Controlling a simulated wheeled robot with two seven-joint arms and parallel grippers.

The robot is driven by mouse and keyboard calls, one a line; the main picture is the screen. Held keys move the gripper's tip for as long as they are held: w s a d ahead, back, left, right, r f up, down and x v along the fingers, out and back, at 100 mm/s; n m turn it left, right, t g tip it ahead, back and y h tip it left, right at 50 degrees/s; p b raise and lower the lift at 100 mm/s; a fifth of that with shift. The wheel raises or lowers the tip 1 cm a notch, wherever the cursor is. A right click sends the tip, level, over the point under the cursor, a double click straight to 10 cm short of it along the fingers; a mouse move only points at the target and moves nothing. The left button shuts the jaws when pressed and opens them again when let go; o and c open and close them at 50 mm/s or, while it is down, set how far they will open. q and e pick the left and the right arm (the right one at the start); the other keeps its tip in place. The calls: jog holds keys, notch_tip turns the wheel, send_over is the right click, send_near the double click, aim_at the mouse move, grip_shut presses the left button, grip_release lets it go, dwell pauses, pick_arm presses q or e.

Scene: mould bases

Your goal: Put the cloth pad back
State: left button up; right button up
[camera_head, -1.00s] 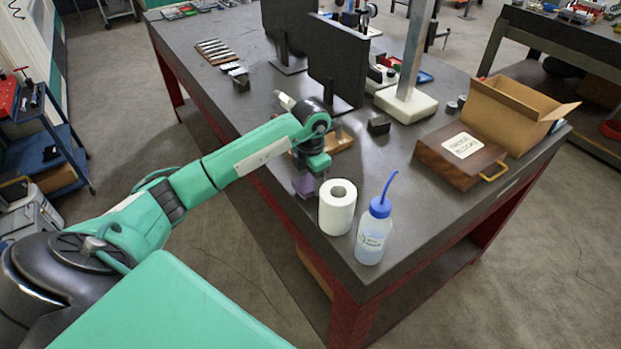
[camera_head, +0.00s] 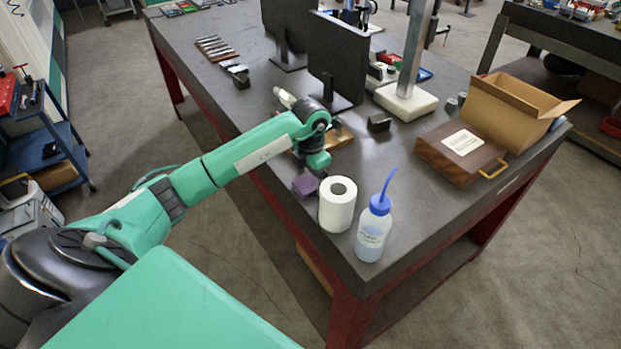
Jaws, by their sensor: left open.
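The purple cloth pad (camera_head: 305,185) lies on the dark table near its front left edge, just left of the white paper roll. My left gripper (camera_head: 316,169) hangs from the green arm just above and beside the pad. It is open; its fingers are small and mostly hidden by the wrist. I cannot tell whether they touch the pad. My right gripper is not in view.
A white paper roll (camera_head: 338,205) and a blue-capped wash bottle (camera_head: 373,232) stand close to the pad's right. A wooden tray (camera_head: 341,138) lies behind my wrist. A brown wooden case (camera_head: 459,152) and an open cardboard box (camera_head: 513,112) stand right.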

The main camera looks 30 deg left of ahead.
aim_at(311, 182)
pick_arm(q)
notch_tip(311, 182, up, 11)
jog(key=b, duration=0.3)
jog(key=shift+r, duration=0.15)
dwell(0.3)
